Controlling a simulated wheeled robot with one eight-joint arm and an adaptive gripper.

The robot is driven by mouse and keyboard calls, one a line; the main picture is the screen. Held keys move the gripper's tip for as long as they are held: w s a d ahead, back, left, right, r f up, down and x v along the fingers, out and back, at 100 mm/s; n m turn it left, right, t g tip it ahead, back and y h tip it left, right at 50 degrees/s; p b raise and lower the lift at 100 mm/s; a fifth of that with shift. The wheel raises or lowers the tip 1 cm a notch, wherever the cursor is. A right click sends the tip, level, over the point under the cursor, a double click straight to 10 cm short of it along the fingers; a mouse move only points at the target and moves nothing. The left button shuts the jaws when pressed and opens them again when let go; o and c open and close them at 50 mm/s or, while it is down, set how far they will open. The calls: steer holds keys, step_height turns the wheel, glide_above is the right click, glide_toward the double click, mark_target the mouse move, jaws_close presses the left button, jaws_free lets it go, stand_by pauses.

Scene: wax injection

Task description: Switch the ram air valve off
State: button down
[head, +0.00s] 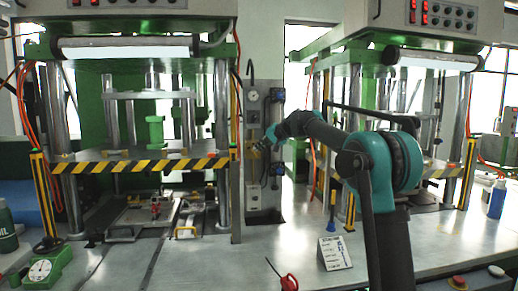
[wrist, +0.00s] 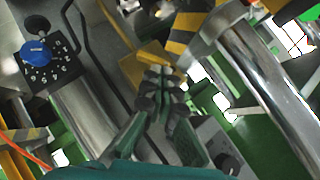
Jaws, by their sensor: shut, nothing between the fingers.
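My gripper (head: 262,145) reaches left from my arm to the narrow panel (head: 253,190) between the two presses. In the wrist view my gripper (wrist: 162,84) is shut and empty, its dark fingers together. A yellow part (wrist: 143,66) lies just beyond the fingertips; I cannot tell whether they touch it or whether it is the ram air valve's handle. In the head view, the panel carries a round gauge (head: 252,95) and small fittings. My gripper hides part of the panel, and I cannot make out the valve or its position for certain.
Presses stand left and right of the panel, with striped bars (head: 150,165) and chrome columns (head: 222,130). The wrist view shows a blue knob (wrist: 36,51) and a near chrome column (wrist: 270,85). A small sign (head: 334,253) and red-handled tool (head: 288,282) are on the bench.

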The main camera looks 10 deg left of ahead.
steer(key=shift+s+a+r+n+h, duration=0.1)
steer(key=shift+a+n+h, duration=0.25)
steer(key=shift+h, duration=0.35)
steer(key=shift+s+a+r+n+h, duration=0.1)
steer(key=shift+a+n+h, duration=0.15)
steer(key=shift+n+h, duration=0.35)
stand_by(0.5)
steer(key=shift+a+n+t+h, duration=0.15)
steer(key=shift+a+n+h, duration=0.1)
steer(key=shift+h, duration=0.35)
steer(key=shift+a+n+t+h, duration=0.15)
steer(key=shift+n+h, duration=0.05)
steer(key=shift+h, duration=0.4)
steer(key=shift+s+a+f, duration=0.1)
steer(key=shift+a, duration=0.1)
stand_by(1.5)
steer(key=shift+r, duration=0.2)
stand_by(0.8)
steer(key=shift+r, duration=0.65)
